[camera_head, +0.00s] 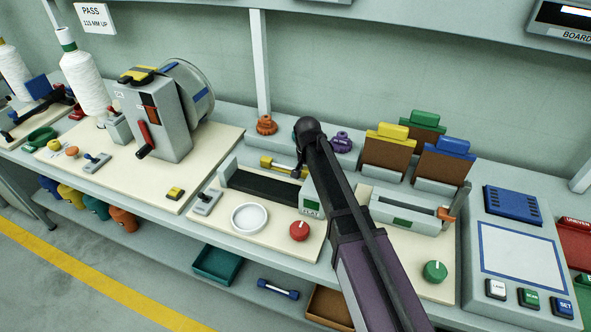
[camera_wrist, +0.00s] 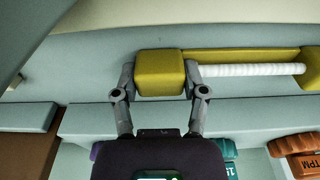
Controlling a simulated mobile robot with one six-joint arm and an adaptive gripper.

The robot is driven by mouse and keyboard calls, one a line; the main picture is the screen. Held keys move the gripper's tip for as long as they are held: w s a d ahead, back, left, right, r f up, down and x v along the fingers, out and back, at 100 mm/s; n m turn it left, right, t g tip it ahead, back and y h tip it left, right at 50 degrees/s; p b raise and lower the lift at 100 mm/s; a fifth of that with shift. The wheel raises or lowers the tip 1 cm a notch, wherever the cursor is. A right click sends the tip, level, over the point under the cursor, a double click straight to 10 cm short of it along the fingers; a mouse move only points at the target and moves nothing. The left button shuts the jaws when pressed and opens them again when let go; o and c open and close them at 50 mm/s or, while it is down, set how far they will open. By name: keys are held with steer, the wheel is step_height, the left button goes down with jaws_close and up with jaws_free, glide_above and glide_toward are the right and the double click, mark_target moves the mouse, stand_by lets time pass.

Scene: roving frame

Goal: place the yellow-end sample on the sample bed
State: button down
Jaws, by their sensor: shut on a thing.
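The yellow-end sample (camera_head: 279,167) has yellow end blocks joined by a pale rod and lies across the back of the bench, behind a long dark bed (camera_head: 268,186) between grey end pieces, which looks like the sample bed. My gripper (camera_head: 300,172) is at the sample's right end in the head view, its fingers partly hidden by my arm. In the wrist view my gripper (camera_wrist: 160,82) is shut on one yellow end block (camera_wrist: 160,66), a finger on each side. The pale ribbed rod (camera_wrist: 250,70) runs right from it. Contact beneath the sample is unclear.
A white dish (camera_head: 249,218) and red knob (camera_head: 299,231) stand before the dark bed. A grey fixture (camera_head: 405,212) with an orange lever stands to its right. Orange (camera_head: 266,125) and purple (camera_head: 341,142) knobbed pieces stand behind. A blue-ended sample (camera_head: 278,289) lies on the lower shelf.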

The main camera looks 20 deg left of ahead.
steer(key=shift+r, duration=0.1)
step_height(320, 180, up, 10)
steer(key=p, duration=1)
stand_by(0.7)
step_height(320, 180, up, 10)
steer(key=p, duration=1)
steer(key=shift+s+f, duration=0.1)
steer(key=shift+f, duration=0.1)
